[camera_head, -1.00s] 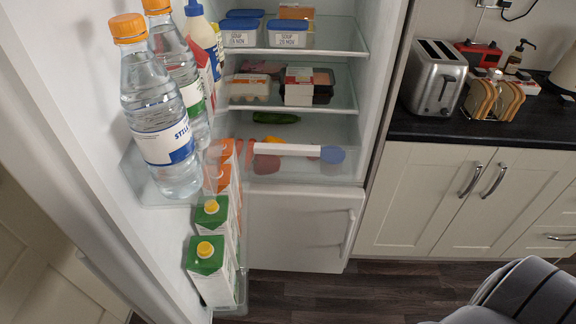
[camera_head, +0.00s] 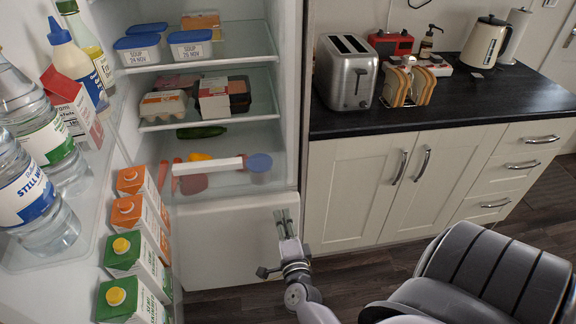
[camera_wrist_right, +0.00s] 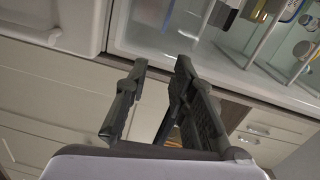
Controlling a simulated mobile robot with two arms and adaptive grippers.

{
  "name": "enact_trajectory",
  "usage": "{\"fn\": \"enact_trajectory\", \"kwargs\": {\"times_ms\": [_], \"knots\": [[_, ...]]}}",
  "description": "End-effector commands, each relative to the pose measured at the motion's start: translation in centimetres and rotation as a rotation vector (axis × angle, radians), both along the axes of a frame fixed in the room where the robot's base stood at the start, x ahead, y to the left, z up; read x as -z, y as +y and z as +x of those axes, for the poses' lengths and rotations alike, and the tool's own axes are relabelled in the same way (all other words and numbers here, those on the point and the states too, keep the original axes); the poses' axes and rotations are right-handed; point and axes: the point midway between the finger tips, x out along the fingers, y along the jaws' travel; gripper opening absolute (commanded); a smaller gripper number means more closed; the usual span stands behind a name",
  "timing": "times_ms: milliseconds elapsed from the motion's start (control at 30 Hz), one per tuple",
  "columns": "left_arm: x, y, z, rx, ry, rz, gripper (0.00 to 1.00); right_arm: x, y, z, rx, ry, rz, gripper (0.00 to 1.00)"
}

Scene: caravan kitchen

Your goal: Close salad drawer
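The salad drawer is clear, with a white front strip (camera_head: 208,167), at the bottom of the open fridge in the head view. Its open top shows behind the strip, so it seems partly out; how far, I cannot tell. A dark green cucumber (camera_head: 201,132) and red and orange vegetables show in or behind it. My left gripper is out of view.
The open fridge door at left holds water bottles (camera_head: 28,190) and several cartons (camera_head: 128,250) close to the drawer's left side. A lower white door (camera_head: 225,240) is below. At right, a counter (camera_head: 470,85) carries a toaster (camera_head: 346,72). Floor shows below the cupboards.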

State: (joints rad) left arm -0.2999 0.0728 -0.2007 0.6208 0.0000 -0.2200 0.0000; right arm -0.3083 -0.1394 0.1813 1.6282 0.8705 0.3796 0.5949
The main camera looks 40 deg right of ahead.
Motion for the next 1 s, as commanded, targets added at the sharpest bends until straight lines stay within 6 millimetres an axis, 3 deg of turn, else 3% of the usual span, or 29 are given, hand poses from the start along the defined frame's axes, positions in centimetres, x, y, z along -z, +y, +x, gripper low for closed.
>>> {"fn": "enact_trajectory", "kwargs": {"times_ms": [100, 300, 700, 1000], "knots": [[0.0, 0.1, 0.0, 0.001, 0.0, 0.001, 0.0, -2.0, -1.3, -0.1, 0.049, -0.069, 0.043, 0.13], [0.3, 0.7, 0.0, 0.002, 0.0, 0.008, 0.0, -2.2, -2.6, 1.7, 0.055, -0.08, 0.048, 0.0], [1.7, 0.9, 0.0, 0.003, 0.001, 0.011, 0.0, -2.0, -6.9, 8.8, 0.052, -0.077, 0.046, 0.0], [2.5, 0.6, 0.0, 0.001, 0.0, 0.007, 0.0, -2.0, -8.5, 11.5, 0.051, -0.073, 0.045, 0.0]]}}
